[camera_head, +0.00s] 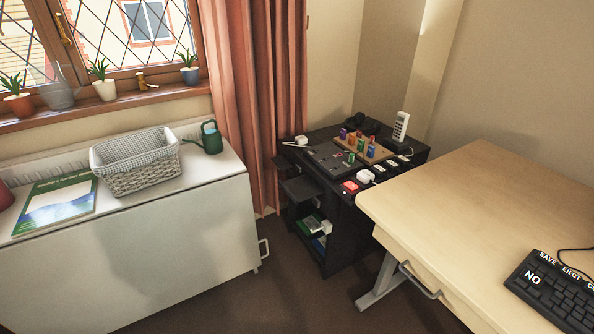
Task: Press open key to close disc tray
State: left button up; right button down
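A black keyboard (556,285) with large white lettering lies on the light wooden desk at the lower right, cut off by the picture edge. I can read "NO", "SAVE" and "EJECT" on it; another label is cut off. I cannot make out a key marked open. No disc tray can be clearly picked out. Neither of my grippers is in view.
The wooden desk (470,205) is otherwise bare. A black cabinet (345,235) holding small coloured items and a phone (400,127) stands behind it. A white cabinet (150,255) with a basket (137,162) is at left. Dark floor (260,305) lies between.

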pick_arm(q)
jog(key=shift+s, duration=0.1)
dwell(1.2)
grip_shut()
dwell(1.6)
